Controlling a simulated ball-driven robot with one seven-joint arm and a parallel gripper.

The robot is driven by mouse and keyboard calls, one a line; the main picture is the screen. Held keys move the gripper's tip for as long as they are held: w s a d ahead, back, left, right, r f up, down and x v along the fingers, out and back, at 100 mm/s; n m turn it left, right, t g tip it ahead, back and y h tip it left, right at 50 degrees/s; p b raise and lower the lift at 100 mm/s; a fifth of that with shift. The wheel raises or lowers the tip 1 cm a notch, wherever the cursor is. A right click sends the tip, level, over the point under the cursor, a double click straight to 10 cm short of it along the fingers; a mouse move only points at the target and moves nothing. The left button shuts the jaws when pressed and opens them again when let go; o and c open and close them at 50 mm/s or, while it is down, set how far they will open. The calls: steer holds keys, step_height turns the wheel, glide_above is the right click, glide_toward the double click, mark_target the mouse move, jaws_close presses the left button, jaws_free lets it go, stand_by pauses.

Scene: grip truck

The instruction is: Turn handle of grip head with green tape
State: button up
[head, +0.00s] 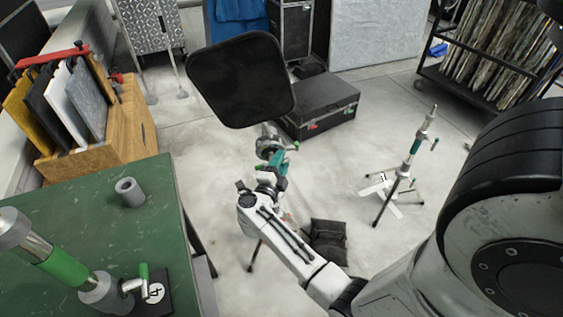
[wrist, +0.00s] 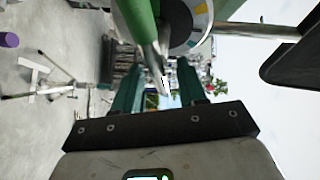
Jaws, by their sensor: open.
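The grip head (head: 268,147) sits on a stand in the middle of the head view, below a black square panel (head: 240,82). Its green handle (head: 291,146) points to the right there. In the wrist view the grip head is a round disc with coloured marks (wrist: 192,22), and the green-taped handle (wrist: 142,22) shows large at the top, its grey end pointing down. My gripper (wrist: 158,82) has two teal fingers, spread open and empty. The handle's grey end appears in line with the gap between them; I cannot tell whether it touches. My gripper (head: 280,168) is close below the grip head.
A green table (head: 90,215) at the left bears a stand with green tape (head: 62,265). A second stand (head: 415,150) with green handles is at the right. A black case (head: 318,105) and a sandbag (head: 328,242) lie on the floor. Bare floor lies between.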

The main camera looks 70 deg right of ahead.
steer(key=a, duration=1)
steer(key=shift+w+a+f, duration=0.15)
steer(key=shift+w+f, duration=0.05)
steer(key=shift+f, duration=0.1)
